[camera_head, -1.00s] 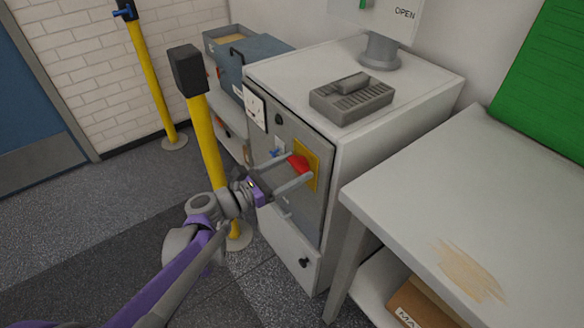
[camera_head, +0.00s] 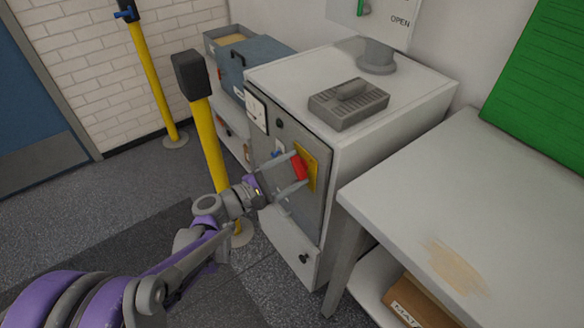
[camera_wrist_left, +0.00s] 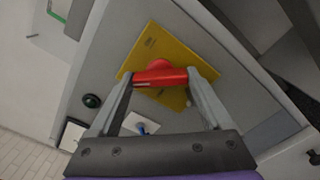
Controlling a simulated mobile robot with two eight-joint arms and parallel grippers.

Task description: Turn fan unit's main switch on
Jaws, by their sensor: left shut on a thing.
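The fan unit (camera_head: 385,95) is a light grey cabinet with a darker grey front panel. Its main switch is a red rotary handle (camera_head: 299,167) on a yellow plate (camera_head: 312,168). My left gripper (camera_head: 299,171) reaches in from the left and is shut on the red handle, one finger on each end. In the left wrist view the red handle (camera_wrist_left: 160,77) spans between the two grey fingertips, in front of the yellow plate (camera_wrist_left: 178,50). In the head view the handle stands steeply, slightly tilted. My right gripper is not in view.
A yellow post with a black top (camera_head: 207,130) stands close to my left arm. A grey table (camera_head: 450,200) is at the right. The panel also has a blue switch (camera_head: 277,154) and a black knob (camera_head: 279,124). A grey vented box (camera_head: 348,105) lies on top.

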